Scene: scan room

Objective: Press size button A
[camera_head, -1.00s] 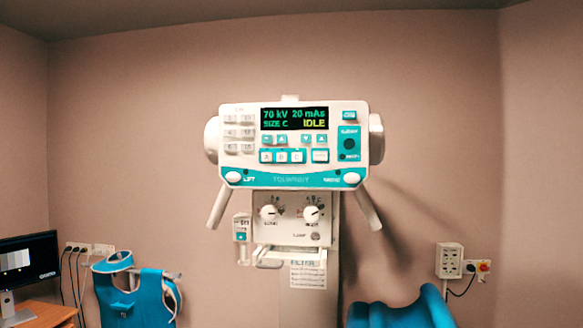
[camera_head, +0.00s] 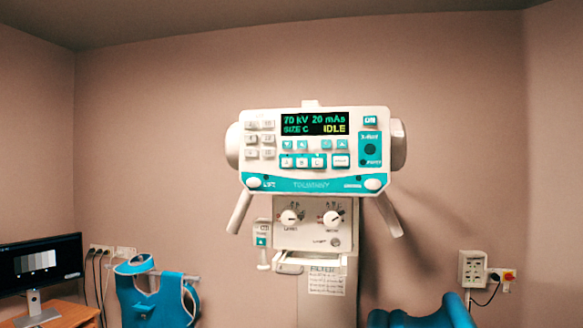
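The X-ray control panel (camera_head: 313,184) faces me on a white column in the middle of the view. Its display (camera_head: 315,123) reads 70 kV, 20 mAs, SIZE C and IDLE. Size button A (camera_head: 287,161) is the leftmost of three white buttons in a teal frame below the display. Button B (camera_head: 302,161) and button C (camera_head: 318,161) sit to its right. Neither of my grippers shows in the view, and nothing covers the panel.
Two knobs (camera_head: 311,217) and a handle (camera_head: 303,264) are below the panel. A monitor (camera_head: 42,264) stands on a wooden desk at left. A blue apron (camera_head: 155,297) hangs beside it. Another blue item (camera_head: 425,316) is at bottom right, near a wall socket box (camera_head: 472,268).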

